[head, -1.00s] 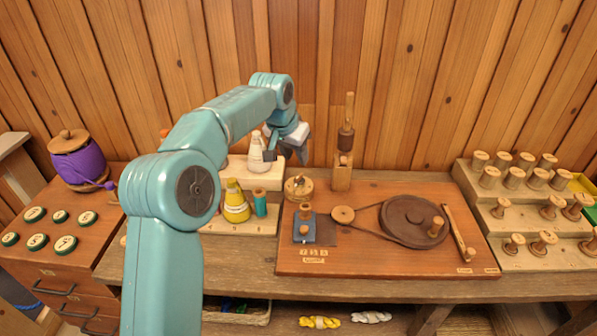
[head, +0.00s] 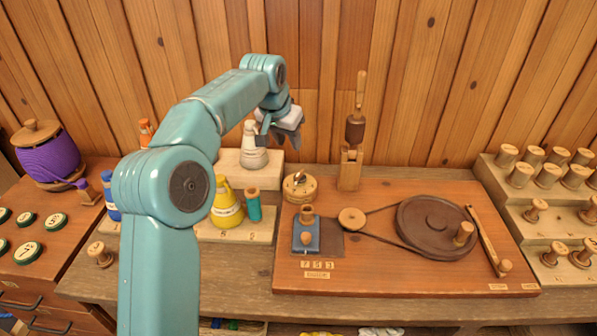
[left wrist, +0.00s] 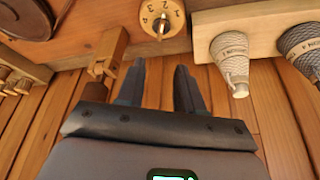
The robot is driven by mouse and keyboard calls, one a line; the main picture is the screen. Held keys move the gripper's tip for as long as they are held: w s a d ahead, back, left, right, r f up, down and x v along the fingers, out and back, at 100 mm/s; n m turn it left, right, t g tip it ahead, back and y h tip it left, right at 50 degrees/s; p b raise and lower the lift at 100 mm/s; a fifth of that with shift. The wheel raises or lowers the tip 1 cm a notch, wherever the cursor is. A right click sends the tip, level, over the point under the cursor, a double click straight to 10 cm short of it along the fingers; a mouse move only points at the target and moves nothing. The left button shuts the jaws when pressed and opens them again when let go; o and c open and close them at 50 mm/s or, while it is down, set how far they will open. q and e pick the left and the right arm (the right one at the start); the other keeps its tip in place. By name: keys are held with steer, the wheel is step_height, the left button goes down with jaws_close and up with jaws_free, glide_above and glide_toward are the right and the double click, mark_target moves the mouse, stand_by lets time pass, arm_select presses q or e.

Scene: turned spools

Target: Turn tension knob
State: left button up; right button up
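The tension knob appears to be the round wooden dial (head: 299,187) on the back left of the reddish machine board (head: 400,277). In the left wrist view the dial (left wrist: 162,17) shows numbers on its face and a small pin or pointer at its centre. My left gripper (head: 281,138) hangs above and behind the dial, near the wooden wall, apart from it. In the left wrist view its two fingers (left wrist: 160,75) are spread with nothing between them, and the dial lies beyond their tips. My right gripper is not in view.
A wooden post with a dark-collared handle (head: 354,130) stands right of the dial. A white thread cone (head: 253,148) stands close to the left gripper. A yellow cone (head: 227,205) and teal spool (head: 253,205) are nearer. A belt-driven wheel (head: 428,215) fills the board's right.

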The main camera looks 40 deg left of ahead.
mark_target(300, 173)
arm_select(q)
steer(key=x, duration=1.5)
steer(key=shift+f, duration=0.2)
steer(key=shift+s+r, duration=0.15)
steer(key=shift+c, duration=0.3)
jaws_close()
